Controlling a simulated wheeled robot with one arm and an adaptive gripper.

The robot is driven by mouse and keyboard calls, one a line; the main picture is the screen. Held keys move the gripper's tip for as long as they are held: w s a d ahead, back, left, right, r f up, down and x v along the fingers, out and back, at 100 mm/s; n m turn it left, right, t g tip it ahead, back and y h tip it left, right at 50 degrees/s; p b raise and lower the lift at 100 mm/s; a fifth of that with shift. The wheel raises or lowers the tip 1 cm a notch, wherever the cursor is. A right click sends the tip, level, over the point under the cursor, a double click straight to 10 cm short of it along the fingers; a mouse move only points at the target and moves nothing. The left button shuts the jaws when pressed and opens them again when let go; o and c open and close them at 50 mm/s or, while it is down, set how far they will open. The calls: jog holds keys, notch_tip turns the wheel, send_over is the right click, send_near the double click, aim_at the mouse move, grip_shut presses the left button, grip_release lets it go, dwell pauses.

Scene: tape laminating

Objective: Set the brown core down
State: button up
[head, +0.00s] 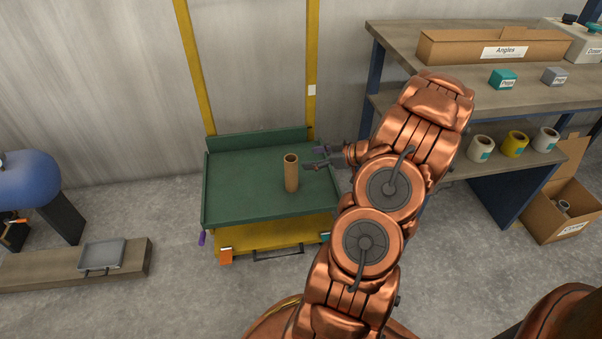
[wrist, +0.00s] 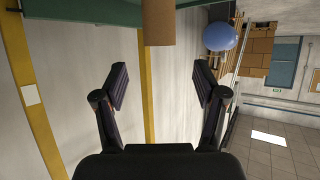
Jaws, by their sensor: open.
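The brown core (head: 291,172), a hollow cardboard tube, stands upright on the green tray (head: 235,200) of the yellow-framed stand. My gripper (head: 324,158) is just to the right of the core in the head view, with a gap between them. In the wrist view the core (wrist: 158,22) shows at the top centre, beyond the tips of the spread fingers. My gripper (wrist: 160,82) is open there, with nothing between its fingers.
A wooden shelf (head: 510,82) at the right holds an open box (head: 492,46), small labelled blocks and several tape rolls (head: 515,143). A cardboard box (head: 565,208) is on the floor. A grey tray (head: 102,255) lies on a low bench at the left. The green tray's left side is clear.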

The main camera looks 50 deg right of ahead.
jog(key=w+d+r+m+g+h, duration=0.1)
jog(key=w+r+g+h, duration=0.1)
jog(key=w+r+h, duration=0.55)
jog(key=a+r+m+g, duration=0.2)
jog(key=a+r+g, duration=0.1)
jog(key=a, duration=0.2)
jog(key=s+a+r+g+y, duration=0.2)
jog(key=s+a+g, duration=0.3)
jog(key=s+a, duration=1.1)
jog(key=s+a+r+g+y, duration=0.1)
jog(key=s+a+g, duration=0.5)
jog(key=s+a, duration=1)
jog(key=a+r, duration=0.1)
jog(key=a, duration=0.3)
jog(key=shift+s+y, duration=0.35)
jog(key=shift+a+r, duration=0.1)
